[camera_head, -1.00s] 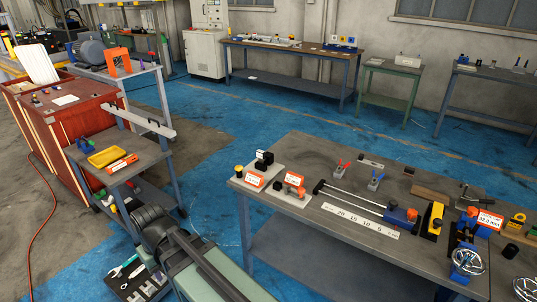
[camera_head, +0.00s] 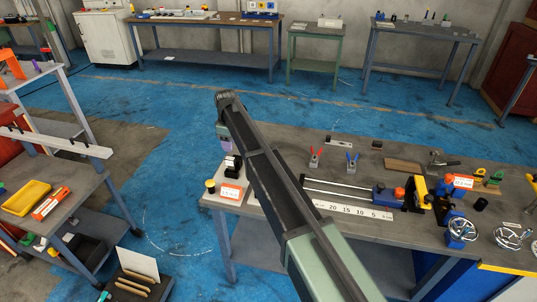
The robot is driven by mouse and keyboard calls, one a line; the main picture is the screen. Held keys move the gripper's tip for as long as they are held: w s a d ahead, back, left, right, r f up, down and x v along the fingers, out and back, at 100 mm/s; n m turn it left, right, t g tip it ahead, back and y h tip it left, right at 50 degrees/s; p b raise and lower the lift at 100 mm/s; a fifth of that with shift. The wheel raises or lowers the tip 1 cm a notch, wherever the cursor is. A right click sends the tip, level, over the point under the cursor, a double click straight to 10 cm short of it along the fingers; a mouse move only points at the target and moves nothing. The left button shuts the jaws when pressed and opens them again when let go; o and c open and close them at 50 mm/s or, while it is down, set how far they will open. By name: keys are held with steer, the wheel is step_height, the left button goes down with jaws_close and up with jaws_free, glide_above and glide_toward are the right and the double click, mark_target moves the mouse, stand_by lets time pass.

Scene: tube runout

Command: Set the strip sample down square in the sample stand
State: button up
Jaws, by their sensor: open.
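My gripper (camera_head: 226,146) hangs from the far end of my arm, over the left end of the grey workbench (camera_head: 285,143). It is just above a black-and-white block (camera_head: 232,163). Its fingers are too small and partly hidden to show in detail, and no strip shows in it. I cannot tell for sure which thing is the strip sample or the sample stand. A flat brown strip (camera_head: 403,165) lies on the bench to the right. A small grey bar (camera_head: 338,141) lies near the far edge. My arm hides part of the bench's left end.
Red-handled (camera_head: 316,158) and blue-handled (camera_head: 352,160) tools stand mid-bench. A white scale (camera_head: 352,211) lies in front of parallel rods. Handwheels (camera_head: 461,230) are at the right. A side bench holds a yellow tray (camera_head: 26,197) and a long pale bar (camera_head: 60,143). Blue floor lies between the benches.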

mark_target(230, 158)
steer(key=shift+s+a+r+n, duration=0.1)
steer(key=shift+s+a+n, duration=0.3)
steer(key=shift+s, duration=0.05)
step_height(230, 158, down, 11)
steer(key=b, duration=1.1)
steer(key=shift+f, duration=0.2)
steer(key=shift+r, duration=0.25)
jaws_close()
steer(key=shift+r, duration=0.15)
step_height(230, 158, up, 20)
steer(key=p, duration=2)
